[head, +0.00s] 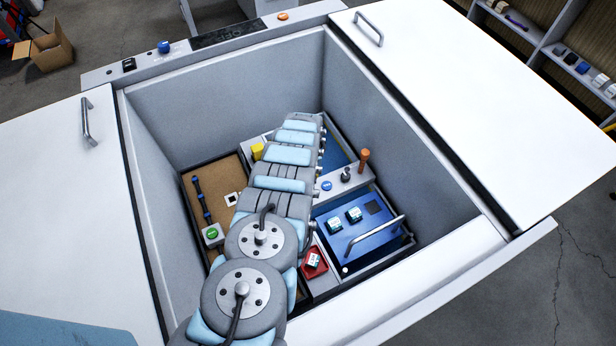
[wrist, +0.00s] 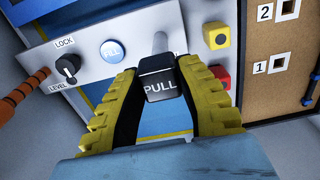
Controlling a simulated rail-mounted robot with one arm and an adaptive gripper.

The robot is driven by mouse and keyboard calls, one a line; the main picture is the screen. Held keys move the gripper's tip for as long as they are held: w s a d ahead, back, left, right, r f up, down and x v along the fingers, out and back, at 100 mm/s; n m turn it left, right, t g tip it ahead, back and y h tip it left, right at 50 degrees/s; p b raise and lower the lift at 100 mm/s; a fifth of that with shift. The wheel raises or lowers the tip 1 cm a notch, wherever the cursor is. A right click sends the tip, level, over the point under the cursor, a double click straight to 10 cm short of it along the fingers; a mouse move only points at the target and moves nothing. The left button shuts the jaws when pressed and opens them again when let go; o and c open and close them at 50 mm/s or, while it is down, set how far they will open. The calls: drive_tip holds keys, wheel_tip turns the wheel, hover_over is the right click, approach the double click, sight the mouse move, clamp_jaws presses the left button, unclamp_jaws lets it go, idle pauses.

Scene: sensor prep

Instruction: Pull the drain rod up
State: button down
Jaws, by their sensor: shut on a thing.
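The drain rod shows in the wrist view as a dark block handle marked PULL (wrist: 159,84) on a short grey stem (wrist: 160,43) at the light grey panel (wrist: 190,66). My gripper (wrist: 158,74) has its yellow-and-black fingers on either side of the handle and is shut on it. The PULL face points toward the wrist camera. In the head view my arm reaches down into the open bin and hides the rod and my gripper.
Beside the rod are a blue FILL button (wrist: 112,51), a LOCK/LEVEL knob (wrist: 68,67), an orange-brown handle (wrist: 26,92) and a yellow block (wrist: 216,36). In the head view, bin walls (head: 222,103) enclose my arm. A blue lid with a bar handle (head: 374,234) lies right.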

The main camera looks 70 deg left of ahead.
drive_tip(key=c, duration=0.6)
unclamp_jaws()
drive_tip(key=shift+c, duration=0.2)
drive_tip(key=shift+r, duration=0.25)
wheel_tip(320, 180, up, 12)
drive_tip(key=shift+f, duration=0.15)
idle(0.6)
